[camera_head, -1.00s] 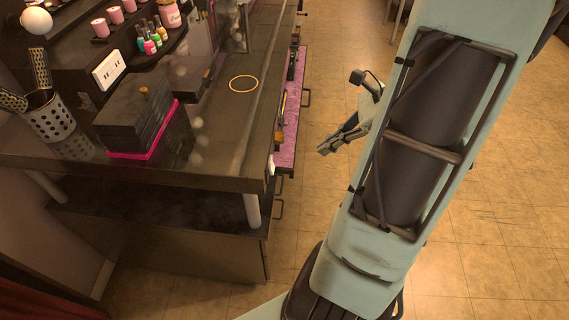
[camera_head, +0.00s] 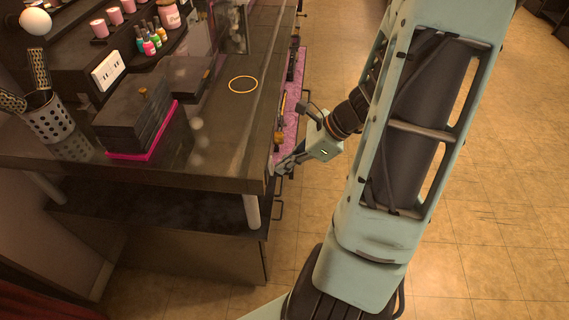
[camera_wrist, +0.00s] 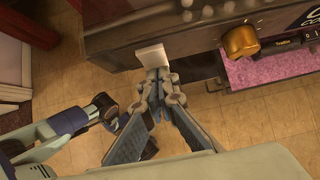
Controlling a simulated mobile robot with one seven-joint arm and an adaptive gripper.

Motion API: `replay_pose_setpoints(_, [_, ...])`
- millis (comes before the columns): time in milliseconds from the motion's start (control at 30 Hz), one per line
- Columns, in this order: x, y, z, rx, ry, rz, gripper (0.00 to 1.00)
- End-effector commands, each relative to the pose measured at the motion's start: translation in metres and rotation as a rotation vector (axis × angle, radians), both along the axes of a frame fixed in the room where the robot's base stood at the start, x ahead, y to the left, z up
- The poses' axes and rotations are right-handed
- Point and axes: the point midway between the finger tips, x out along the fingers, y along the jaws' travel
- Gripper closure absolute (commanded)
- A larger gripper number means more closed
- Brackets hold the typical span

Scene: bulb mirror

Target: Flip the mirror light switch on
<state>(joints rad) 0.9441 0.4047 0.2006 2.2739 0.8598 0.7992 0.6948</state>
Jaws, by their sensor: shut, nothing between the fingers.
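A small white block that looks like the light switch (camera_wrist: 151,57) sits on the side edge of the dark vanity, in the upper middle of the wrist view. In the head view my gripper mostly hides it at the vanity's front right corner. My gripper (camera_head: 279,168) is shut and empty, with its fingertips right at that corner. In the wrist view my gripper (camera_wrist: 155,82) points at the white block, its tips at or just below the block's lower edge. I cannot tell whether they touch. The switch's position, on or off, is too small to read.
An open drawer with pink lining (camera_wrist: 270,72) sticks out beside the switch. A gold knob-like object (camera_wrist: 240,41) is close to the right of it. The vanity top (camera_head: 215,150) holds a dark box (camera_head: 137,115) and a dotted cup (camera_head: 50,118). The tiled floor (camera_head: 500,230) is open to the right.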

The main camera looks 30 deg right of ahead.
Motion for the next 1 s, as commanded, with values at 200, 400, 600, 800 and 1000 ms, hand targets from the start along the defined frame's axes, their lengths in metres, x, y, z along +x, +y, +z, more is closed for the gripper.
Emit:
replay_pose_setpoints(200, [0.000, 0.000, 0.000, 0.000, 0.000, 0.000, 1.00])
replay_pose_setpoints(400, [0.002, 0.004, -0.008, 0.052, -0.033, -0.001, 1.00])
replay_pose_setpoints(600, [0.002, 0.004, -0.002, 0.047, -0.031, 0.002, 1.00])
replay_pose_setpoints(800, [0.002, 0.004, 0.004, 0.047, -0.031, 0.002, 1.00])
replay_pose_setpoints(1000, [0.002, 0.004, 0.014, 0.048, -0.030, 0.003, 1.00])
